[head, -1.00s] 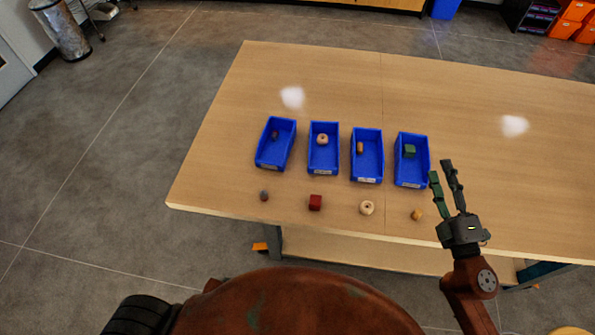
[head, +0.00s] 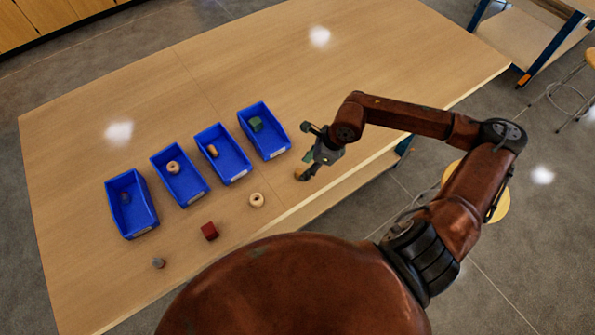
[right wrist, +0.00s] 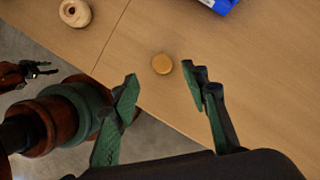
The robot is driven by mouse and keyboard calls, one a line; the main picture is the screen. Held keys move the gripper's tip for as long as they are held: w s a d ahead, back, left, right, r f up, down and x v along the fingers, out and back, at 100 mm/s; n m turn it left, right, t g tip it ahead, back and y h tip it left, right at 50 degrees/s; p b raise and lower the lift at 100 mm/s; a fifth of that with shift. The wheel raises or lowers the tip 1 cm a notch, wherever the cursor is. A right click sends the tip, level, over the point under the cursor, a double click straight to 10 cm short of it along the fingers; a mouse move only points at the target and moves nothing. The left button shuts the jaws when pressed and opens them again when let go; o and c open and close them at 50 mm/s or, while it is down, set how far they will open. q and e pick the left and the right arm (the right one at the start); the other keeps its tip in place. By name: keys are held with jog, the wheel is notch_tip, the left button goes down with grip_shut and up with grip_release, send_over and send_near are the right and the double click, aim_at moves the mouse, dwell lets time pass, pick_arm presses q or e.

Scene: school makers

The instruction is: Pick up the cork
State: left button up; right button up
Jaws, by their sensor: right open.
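The cork (right wrist: 162,64) is a small tan round piece standing on the table near its front edge in the right wrist view. In the head view a tan bit of the cork (head: 299,174) shows beside the right gripper's lower finger. My right gripper (head: 306,151) is open and empty. In the right wrist view its fingers (right wrist: 160,75) are spread, with the cork just beyond and between the tips, closer to the right finger. What looks like my left gripper (right wrist: 40,70) shows small at the left edge of the right wrist view.
A pale ring (head: 256,200), a red cube (head: 210,231) and a grey stone-like piece (head: 158,263) lie along the front edge. Behind stand several blue bins, each holding a small piece; one bin (head: 238,174) holds a brown cork-like one (head: 212,151). The far table is clear.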

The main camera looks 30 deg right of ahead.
aim_at(300, 170)
jog(key=x, duration=0.2)
jog(key=w+p+x, duration=0.1)
jog(key=x, duration=0.1)
jog(key=shift+a, duration=0.15)
jog(key=shift+a+f, duration=0.1)
jog(key=shift+f, duration=0.35)
jog(key=shift+c, duration=0.7)
jog(key=c, duration=0.7)
